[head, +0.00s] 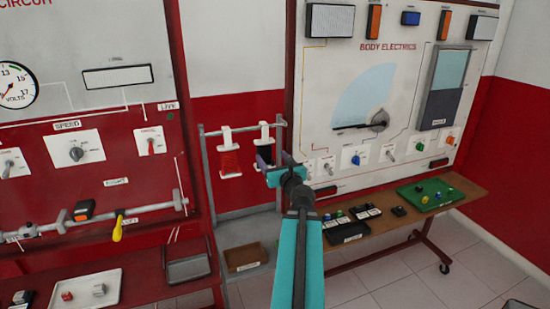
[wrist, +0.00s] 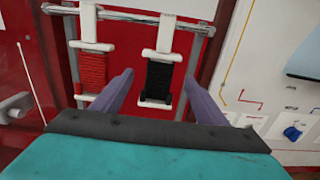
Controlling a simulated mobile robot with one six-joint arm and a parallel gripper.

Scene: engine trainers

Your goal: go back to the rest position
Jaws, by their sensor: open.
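My gripper (wrist: 158,90) is open and empty in the wrist view, its two purple-grey fingers spread apart. Between and beyond the fingers hangs a white holder with a black coil (wrist: 158,80). A holder with a red coil (wrist: 94,72) hangs to the left of the left finger. Both hang from a metal rail (wrist: 130,17). In the head view my teal arm reaches up from the bottom to the rack, and my gripper (head: 270,170) is at the black coil, partly covering it. I cannot tell whether a finger touches the coil. The red coil (head: 230,163) hangs clear to the left.
The body electrics panel (head: 330,100) stands to the right, with a wooden bench (head: 375,229) below it bearing black blocks and a green tray (head: 411,190). A red panel with switches (head: 110,155) stands left, above a white tray (head: 70,301). A brown box (head: 245,257) sits below the rack.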

